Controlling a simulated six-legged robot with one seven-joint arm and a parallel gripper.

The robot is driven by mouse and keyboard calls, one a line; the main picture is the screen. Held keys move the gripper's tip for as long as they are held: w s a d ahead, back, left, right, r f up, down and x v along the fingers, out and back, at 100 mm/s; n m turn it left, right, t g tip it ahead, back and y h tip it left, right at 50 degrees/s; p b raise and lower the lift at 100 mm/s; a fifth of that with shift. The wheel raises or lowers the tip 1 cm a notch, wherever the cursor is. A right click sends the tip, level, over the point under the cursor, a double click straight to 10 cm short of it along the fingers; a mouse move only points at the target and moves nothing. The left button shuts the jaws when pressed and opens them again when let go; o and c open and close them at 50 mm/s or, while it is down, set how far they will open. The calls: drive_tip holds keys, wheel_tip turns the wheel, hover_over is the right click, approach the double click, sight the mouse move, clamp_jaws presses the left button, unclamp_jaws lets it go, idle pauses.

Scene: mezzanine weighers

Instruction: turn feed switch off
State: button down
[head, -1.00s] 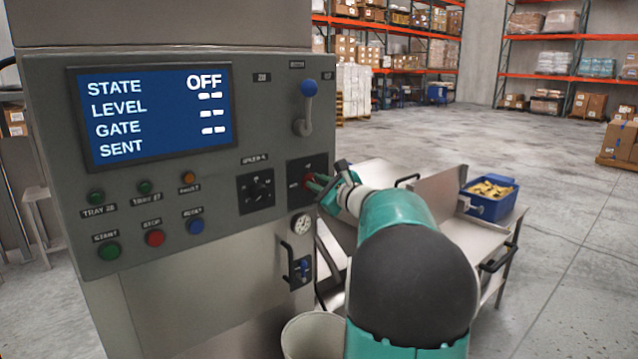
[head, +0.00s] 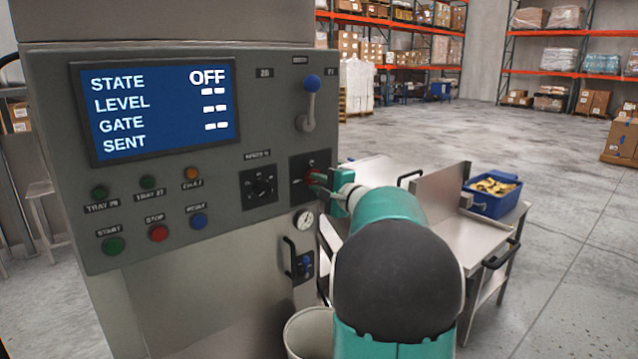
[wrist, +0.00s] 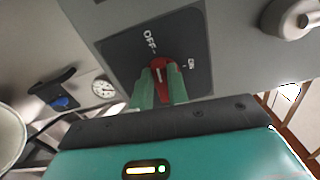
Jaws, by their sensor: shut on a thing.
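The feed switch is a red rotary knob (head: 311,177) on a dark plate at the right of the grey control panel (head: 225,225). In the wrist view the knob (wrist: 161,66) sits between the OFF and ON labels, with a pale mark on its face. In the head view my gripper (head: 318,186) reaches the knob from the right. The blue screen (head: 155,110) reads STATE OFF, with dashes below.
A black selector knob (head: 261,187) is left of the switch, and a blue-tipped lever (head: 308,105) is above it. A gauge (head: 304,221) and a blue-marked handle (head: 302,265) are below. A steel table (head: 440,225) with a blue bin (head: 491,206) stands right; open floor lies beyond.

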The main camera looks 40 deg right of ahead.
drive_tip(key=shift+f+n, duration=0.15)
drive_tip(key=shift+n, duration=0.35)
drive_tip(key=c, duration=1.4)
unclamp_jaws()
drive_tip(key=shift+s, duration=0.15)
drive_tip(key=shift+o, duration=0.2)
drive_tip(key=s+a, duration=0.1)
drive_tip(key=s, duration=1.2)
drive_tip(key=shift+s+a, duration=0.25)
drive_tip(key=shift+a, duration=0.05)
